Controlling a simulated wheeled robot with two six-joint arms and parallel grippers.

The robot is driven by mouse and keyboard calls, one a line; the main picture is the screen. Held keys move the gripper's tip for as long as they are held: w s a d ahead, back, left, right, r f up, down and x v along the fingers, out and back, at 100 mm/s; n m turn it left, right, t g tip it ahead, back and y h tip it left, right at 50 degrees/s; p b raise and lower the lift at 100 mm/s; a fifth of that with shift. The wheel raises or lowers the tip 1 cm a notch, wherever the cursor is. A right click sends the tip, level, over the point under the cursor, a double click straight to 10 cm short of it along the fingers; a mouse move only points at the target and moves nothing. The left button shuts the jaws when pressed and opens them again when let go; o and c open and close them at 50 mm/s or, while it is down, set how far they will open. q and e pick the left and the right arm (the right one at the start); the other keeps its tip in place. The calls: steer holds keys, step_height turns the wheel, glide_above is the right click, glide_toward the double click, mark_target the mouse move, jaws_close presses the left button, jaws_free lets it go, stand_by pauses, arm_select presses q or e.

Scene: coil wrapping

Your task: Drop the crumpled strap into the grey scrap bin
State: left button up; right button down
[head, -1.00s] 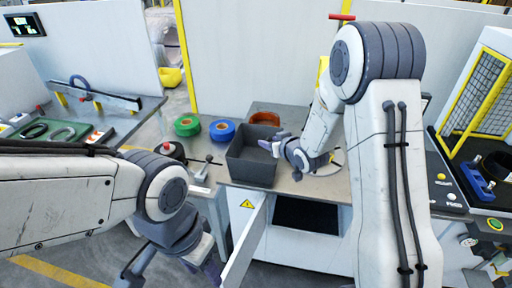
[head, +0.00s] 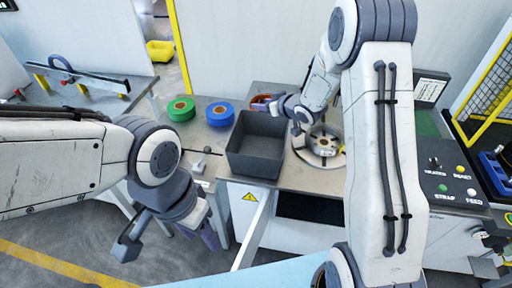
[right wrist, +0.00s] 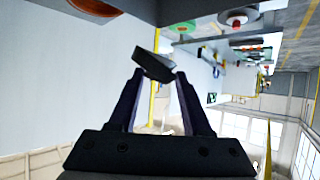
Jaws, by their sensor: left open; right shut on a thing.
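The grey scrap bin (head: 254,160) stands open on the metal table in the head view; its visible inside looks empty. My right gripper (head: 256,104) is at the bin's back edge in that view, apparently above rim height. In the right wrist view my right gripper (right wrist: 154,82) is shut on a small dark grey piece (right wrist: 153,66), apparently the crumpled strap, at its fingertips. I cannot make out the strap in the head view. My left gripper (head: 168,240) is open and empty, low in front of the table and left of the bin.
A green roll (head: 181,109) and a blue roll (head: 220,114) lie left of the bin. An orange-brown roll (head: 262,98) is partly hidden behind my right gripper. A round turntable (head: 320,153) is right of the bin. A control panel (head: 455,185) stands further right.

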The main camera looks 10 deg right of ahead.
step_height(320, 180, down, 5)
steer(key=b, duration=0.3)
steer(key=shift+d+r, duration=0.15)
steer(key=shift+c, duration=1.3)
jaws_free()
steer(key=shift+r, duration=0.1)
steer(key=b+v, duration=0.1)
steer(key=v, duration=0.9)
steer(key=shift+s+b, duration=0.25)
steer(key=shift+b, duration=0.1)
steer(key=shift+r, duration=0.1)
